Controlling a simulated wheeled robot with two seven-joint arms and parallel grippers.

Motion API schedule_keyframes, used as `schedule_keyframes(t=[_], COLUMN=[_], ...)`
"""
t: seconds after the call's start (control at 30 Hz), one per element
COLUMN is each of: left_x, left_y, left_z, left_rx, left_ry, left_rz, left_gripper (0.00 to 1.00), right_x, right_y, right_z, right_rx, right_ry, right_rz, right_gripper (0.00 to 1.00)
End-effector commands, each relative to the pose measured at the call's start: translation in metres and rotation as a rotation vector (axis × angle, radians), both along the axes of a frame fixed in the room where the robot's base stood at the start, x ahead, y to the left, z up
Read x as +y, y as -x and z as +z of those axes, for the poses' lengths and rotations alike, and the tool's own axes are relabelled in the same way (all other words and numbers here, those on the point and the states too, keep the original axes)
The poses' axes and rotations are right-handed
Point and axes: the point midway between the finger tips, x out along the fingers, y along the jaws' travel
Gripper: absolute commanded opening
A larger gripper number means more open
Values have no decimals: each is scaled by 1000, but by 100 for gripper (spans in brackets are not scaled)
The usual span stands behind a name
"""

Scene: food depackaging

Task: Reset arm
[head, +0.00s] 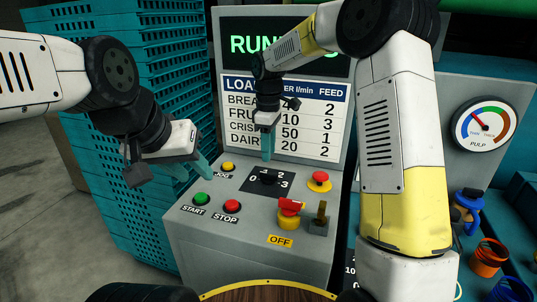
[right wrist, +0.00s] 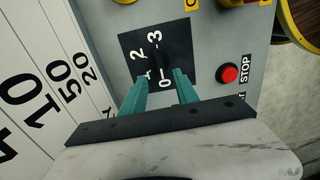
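My right gripper (head: 267,146) points down at the black selector plate (head: 250,186) on the grey control panel. Its dark knob (head: 268,177) is hard to make out against the plate. In the right wrist view my right gripper (right wrist: 160,88) has its two teal fingers apart over the plate (right wrist: 150,42), near the "0" and "1" marks. I cannot tell whether they touch the knob. My left gripper (head: 192,169) hangs at the panel's left edge, above the green START button (head: 201,198) and beside the yellow JOG button (head: 228,166). Its teal fingers look apart and empty.
The panel also bears a red STOP button (head: 232,205), a red emergency button (head: 320,178), a red switch (head: 291,206) above an "OFF" label and a brass-coloured key or lever (head: 321,213). Teal crates (head: 140,120) stand left. A PULP gauge (head: 484,126) is at right.

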Motion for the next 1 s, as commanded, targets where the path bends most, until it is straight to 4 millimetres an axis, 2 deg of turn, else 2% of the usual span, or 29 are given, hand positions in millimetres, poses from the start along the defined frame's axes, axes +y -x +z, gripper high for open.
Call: schedule_keyframes(t=[0.33, 0.47, 0.57, 0.7, 0.8, 1.0], left_x=[0, 0, 0, 0, 0, 0], left_y=[0, 0, 0, 0, 0, 0], left_z=[0, 0, 0, 0, 0, 0], left_rx=[0, 0, 0, 0, 0, 0], left_ry=[0, 0, 0, 0, 0, 0], left_rz=[0, 0, 0, 0, 0, 0], left_gripper=[36, 36, 36, 36, 36, 36], right_x=[-1, -9, -25, -53, -72, -105], right_y=[1, 9, 26, 63, 92, 154], right_z=[3, 17, 39, 73, 92, 114], right_rx=[-1, -24, -62, -130, -174, -255], right_ry=[0, -5, -21, -60, -99, -201], right_rz=[-2, -45, -129, -297, -424, -681], right_gripper=[36, 36, 36, 36, 36, 36])
